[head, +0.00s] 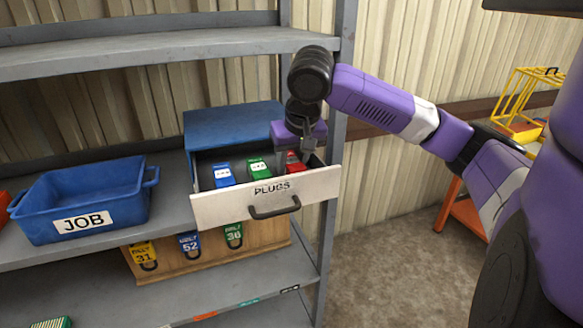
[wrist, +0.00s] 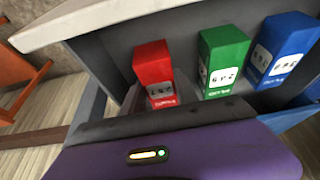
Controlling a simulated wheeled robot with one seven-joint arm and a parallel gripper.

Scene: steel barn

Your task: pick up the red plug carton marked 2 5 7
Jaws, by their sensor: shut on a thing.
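The red plug carton (head: 296,163) is at the right end of the open PLUGS drawer (head: 222,212), partly hidden by my gripper (head: 299,155). My gripper reaches down into the drawer and is shut on this carton. In the wrist view, the red carton (wrist: 153,68) stands just past the purple gripper body, its white label facing the camera. The label's digits are too small to read surely. I cannot tell whether the carton is clear of the drawer floor.
A green carton (head: 258,168) and a blue carton (head: 224,174) stand left of the red one in the drawer. A blue JOB bin (head: 110,222) sits left on the shelf. A shelf post (head: 338,125) is close to the drawer's right side.

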